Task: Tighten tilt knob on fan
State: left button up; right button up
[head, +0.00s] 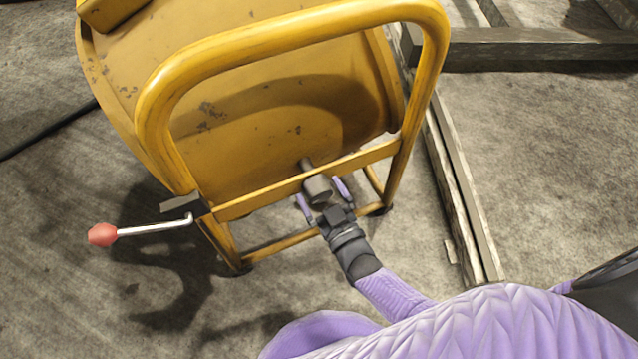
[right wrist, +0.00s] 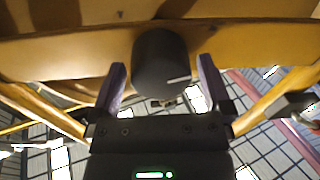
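The yellow drum fan (head: 270,110) stands in a tubular yellow frame (head: 290,40). The tilt knob (head: 318,188) is a dark grey cylinder on the frame's crossbar. In the right wrist view the knob (right wrist: 162,62) is large, with a pale line mark near its lower right edge. My right gripper (head: 319,190) has its purple fingers on either side of the knob. In the right wrist view the gripper (right wrist: 161,64) is open, with a narrow gap seeming to show between each finger and the knob. My left gripper is not in view.
A crank handle with a red grip (head: 102,235) sticks out left of the frame. A dark cable (head: 50,132) lies on the floor at left. Wooden beams (head: 462,190) lie right of the fan, another (head: 540,48) at upper right. The floor at lower left is clear.

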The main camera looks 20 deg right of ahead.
jog(key=c, duration=1.1)
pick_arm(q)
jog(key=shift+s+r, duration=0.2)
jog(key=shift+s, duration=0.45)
